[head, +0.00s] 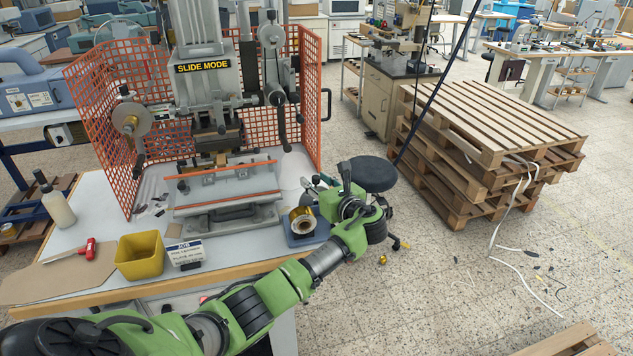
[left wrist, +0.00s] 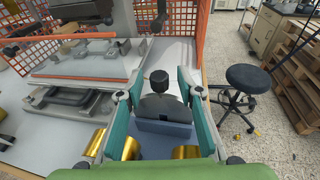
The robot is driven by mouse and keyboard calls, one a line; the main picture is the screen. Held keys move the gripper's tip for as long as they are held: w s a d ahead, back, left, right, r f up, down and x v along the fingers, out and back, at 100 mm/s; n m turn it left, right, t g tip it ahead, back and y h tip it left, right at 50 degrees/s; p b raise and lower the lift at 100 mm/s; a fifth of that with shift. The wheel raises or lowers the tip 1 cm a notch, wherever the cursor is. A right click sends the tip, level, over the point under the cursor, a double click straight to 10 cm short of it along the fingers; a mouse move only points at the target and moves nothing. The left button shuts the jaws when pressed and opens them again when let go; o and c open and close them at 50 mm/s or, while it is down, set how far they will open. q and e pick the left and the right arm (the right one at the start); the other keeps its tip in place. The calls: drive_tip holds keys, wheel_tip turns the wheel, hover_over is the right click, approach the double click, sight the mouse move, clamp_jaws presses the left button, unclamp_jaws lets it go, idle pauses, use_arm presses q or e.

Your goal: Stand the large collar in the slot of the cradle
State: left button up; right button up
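My left gripper (left wrist: 159,92) points away from its wrist camera with its teal-padded fingers well apart. Between them is a dark rounded piece, apparently the large collar (left wrist: 158,106), with its lower part hidden behind a blue-grey block. A black knob shows above it. I cannot tell whether the pads touch the dark piece. The block seems to belong to the cradle (left wrist: 163,128), whose blue base also shows in the head view (head: 294,241). There my left gripper (head: 312,187) is over the cradle, hiding the collar. My right gripper is not in view.
A gold foil roll (head: 302,221) is at the cradle. The stamping press (head: 222,190) with its orange mesh guard (head: 110,110) stands behind and left. A yellow bin (head: 140,256), a small white box (head: 185,254) and a red-handled tool (head: 88,249) lie left. A stool (head: 373,173) stands right.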

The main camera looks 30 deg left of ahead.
use_arm(q)
drive_tip(key=shift+s+d, duration=0.1)
drive_tip(key=shift+d, duration=0.1)
drive_tip(key=v, duration=1.1)
drive_tip(key=shift+d, duration=0.3)
drive_tip(key=shift+r, duration=0.1)
